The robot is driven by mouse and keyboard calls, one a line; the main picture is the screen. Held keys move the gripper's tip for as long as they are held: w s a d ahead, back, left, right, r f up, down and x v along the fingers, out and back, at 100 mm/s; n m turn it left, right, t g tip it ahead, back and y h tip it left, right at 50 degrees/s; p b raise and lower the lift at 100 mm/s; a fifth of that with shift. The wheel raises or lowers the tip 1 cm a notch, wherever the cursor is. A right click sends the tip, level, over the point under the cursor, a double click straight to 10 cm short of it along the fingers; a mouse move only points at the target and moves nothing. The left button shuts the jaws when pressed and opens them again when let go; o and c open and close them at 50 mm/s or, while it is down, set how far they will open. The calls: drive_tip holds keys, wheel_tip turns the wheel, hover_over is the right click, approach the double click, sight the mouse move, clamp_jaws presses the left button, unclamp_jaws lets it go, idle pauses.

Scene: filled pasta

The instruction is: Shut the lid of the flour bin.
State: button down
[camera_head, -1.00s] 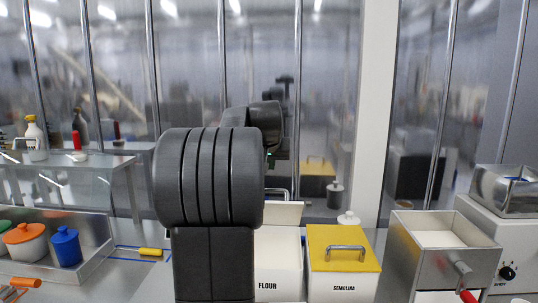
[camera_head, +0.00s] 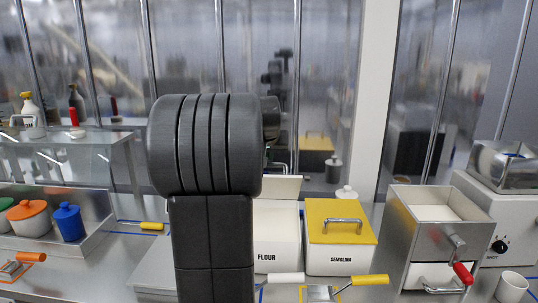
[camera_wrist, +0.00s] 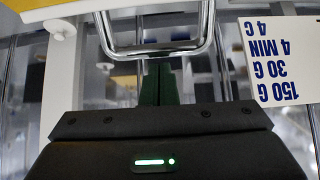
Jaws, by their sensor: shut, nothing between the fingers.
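The white flour bin (camera_head: 277,240) stands just right of my arm in the head view. Its lid (camera_head: 283,187) is open and tilted up at the back, pale inner face toward me, with a metal handle (camera_head: 278,168) behind it. In the wrist view a metal handle loop (camera_wrist: 203,40) hangs from a white-edged yellow panel (camera_wrist: 40,4), apparently this lid. My gripper (camera_wrist: 159,68) is shut and empty, its dark green fingers close to the loop; I cannot tell whether they touch. In the head view my arm hides the fingers and the bin's left part.
The semolina bin (camera_head: 340,257), its yellow lid shut, stands right beside the flour bin. A metal box machine (camera_head: 433,240) with a red-handled crank is further right. Blue and orange pots (camera_head: 68,222) sit left. A printed card (camera_wrist: 283,60) shows in the wrist view.

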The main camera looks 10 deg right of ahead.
sight(268, 176)
drive_tip(key=shift+s+f, duration=0.1)
drive_tip(key=shift+f, duration=0.05)
drive_tip(key=s+f+b, duration=0.1)
drive_tip(key=b, duration=0.2)
drive_tip(key=s+a+f+t+b, duration=0.1)
drive_tip(key=b, duration=0.3)
drive_tip(key=s+f+t+b, duration=0.1)
drive_tip(key=s+b, duration=0.1)
drive_tip(key=b, duration=0.2)
drive_tip(key=shift+a+f+h, duration=0.15)
drive_tip(key=shift+f+h, duration=0.15)
drive_tip(key=s+f+t+b, duration=0.1)
drive_tip(key=s+f+b, duration=0.1)
drive_tip(key=b, duration=0.7)
drive_tip(key=s+a+f+t+h+b, duration=0.1)
drive_tip(key=s+f+t+b, duration=0.1)
drive_tip(key=f+b, duration=0.3)
drive_tip(key=s+a+f+t+b, duration=0.1)
drive_tip(key=s+f+t+b, duration=0.1)
drive_tip(key=b, duration=1.1)
drive_tip(key=shift+s+f, duration=0.8)
drive_tip(key=shift+f, duration=0.25)
drive_tip(key=shift+a+f, duration=0.1)
drive_tip(key=shift+f, duration=0.1)
drive_tip(key=shift+r, duration=0.15)
